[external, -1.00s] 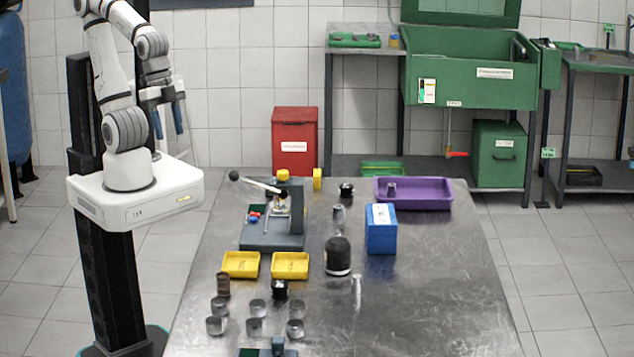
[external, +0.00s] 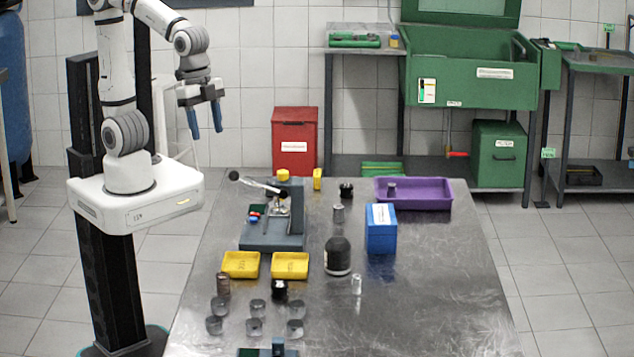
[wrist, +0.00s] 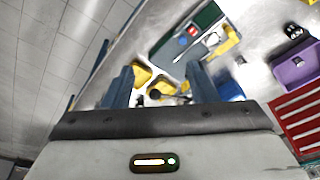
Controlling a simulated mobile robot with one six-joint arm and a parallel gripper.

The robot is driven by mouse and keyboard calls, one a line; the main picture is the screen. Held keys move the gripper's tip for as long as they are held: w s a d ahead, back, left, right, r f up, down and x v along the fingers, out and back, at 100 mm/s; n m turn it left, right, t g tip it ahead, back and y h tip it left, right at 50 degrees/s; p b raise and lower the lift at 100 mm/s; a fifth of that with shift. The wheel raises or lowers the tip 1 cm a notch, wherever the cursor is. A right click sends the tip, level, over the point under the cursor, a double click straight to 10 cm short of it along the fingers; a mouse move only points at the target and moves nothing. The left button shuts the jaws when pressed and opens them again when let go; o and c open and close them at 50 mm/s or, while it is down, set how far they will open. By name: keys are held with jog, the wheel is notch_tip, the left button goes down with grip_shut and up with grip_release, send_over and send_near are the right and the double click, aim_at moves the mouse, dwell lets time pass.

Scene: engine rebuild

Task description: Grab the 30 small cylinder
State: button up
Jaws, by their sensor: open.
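Several short grey metal cylinders (external: 257,308) stand grouped at the front left of the steel table. I cannot read any marking "30", so I cannot tell which cylinder is meant. My gripper (external: 205,131) is open and empty, with blue fingers pointing down. It hangs left of the table, well above and apart from the cylinders. The wrist view shows both fingers (wrist: 160,86) spread, with the blurred, tilted tabletop beyond them.
Two yellow trays (external: 241,276), a press with a lever (external: 272,240), a dark rounded bottle (external: 338,258), a blue box (external: 381,240) and a purple tray (external: 412,204) stand on the table (external: 430,300). The right front of the table is clear.

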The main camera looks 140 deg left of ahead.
jog(key=w+a+f+g+b, duration=0.1)
jog(key=w+a+f, duration=0.3)
jog(key=w+a, duration=0.75)
jog(key=g+b, duration=0.1)
send_over(339, 206)
jog(key=f, duration=1.1)
jog(key=shift+s, duration=0.2)
jog(key=shift+f, duration=0.4)
jog(key=shift+w+d+f+p, duration=0.15)
jog(key=shift+f+p, duration=0.35)
jog(key=shift+f, duration=1.3)
jog(key=shift+w+a+f+p, duration=0.1)
jog(key=shift+f+p, duration=0.35)
jog(key=shift+f, duration=1.3)
grip_shut()
